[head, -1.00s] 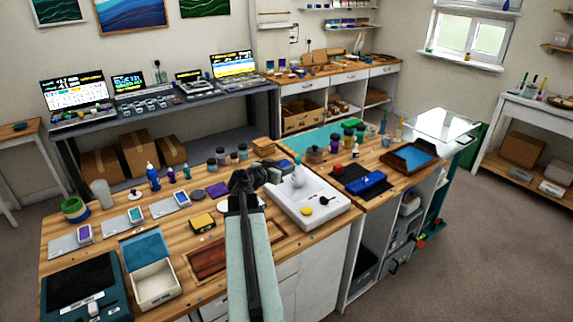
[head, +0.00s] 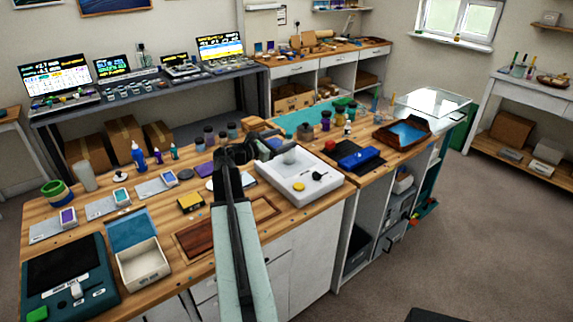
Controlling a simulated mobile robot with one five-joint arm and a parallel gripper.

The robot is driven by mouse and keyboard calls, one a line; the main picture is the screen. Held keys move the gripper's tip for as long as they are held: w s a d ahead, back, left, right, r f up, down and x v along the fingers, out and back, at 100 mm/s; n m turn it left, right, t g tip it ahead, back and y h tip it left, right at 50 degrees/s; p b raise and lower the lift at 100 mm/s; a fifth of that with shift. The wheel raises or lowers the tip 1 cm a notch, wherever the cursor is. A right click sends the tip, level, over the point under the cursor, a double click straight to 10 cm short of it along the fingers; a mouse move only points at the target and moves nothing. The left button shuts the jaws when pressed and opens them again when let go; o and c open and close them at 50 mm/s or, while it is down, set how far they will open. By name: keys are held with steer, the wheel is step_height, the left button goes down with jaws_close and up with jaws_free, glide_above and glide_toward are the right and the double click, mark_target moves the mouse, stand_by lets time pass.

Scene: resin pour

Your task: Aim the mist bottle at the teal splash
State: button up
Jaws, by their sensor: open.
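My gripper (head: 268,149) is dark and open, at the end of my arm reaching over the wooden bench. No clear teal splash can be made out. A teal mat (head: 296,122) lies on the bench behind, and a blue patch (head: 408,132) fills a wooden frame tray.
The white tray (head: 320,194) holds small black and yellow items. A blue bottle (head: 138,156), dark jars (head: 222,138), an open white box (head: 143,267) and a dark panel (head: 64,275) crowd the bench.

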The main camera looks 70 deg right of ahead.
steer(key=w+f+b, duration=0.1)
steer(key=f+b, duration=0.1)
steer(key=w+f+n+b, duration=0.1)
steer(key=f+b, duration=0.1)
steer(key=w+d+f+n+b, duration=0.1)
steer(key=f+b, duration=0.2)
steer(key=shift+w+h, duration=0.25)
steer(key=shift+h, duration=0.05)
steer(key=shift+s+d+r, duration=0.1)
steer(key=shift+d+r, duration=0.1)
steer(key=shift+d, duration=0.05)
steer(key=x, duration=0.7)
steer(key=shift+d+r+p, duration=0.1)
steer(key=shift+d+p, duration=0.15)
steer(key=shift+p, duration=0.05)
jaws_close()
steer(key=shift+r, duration=0.15)
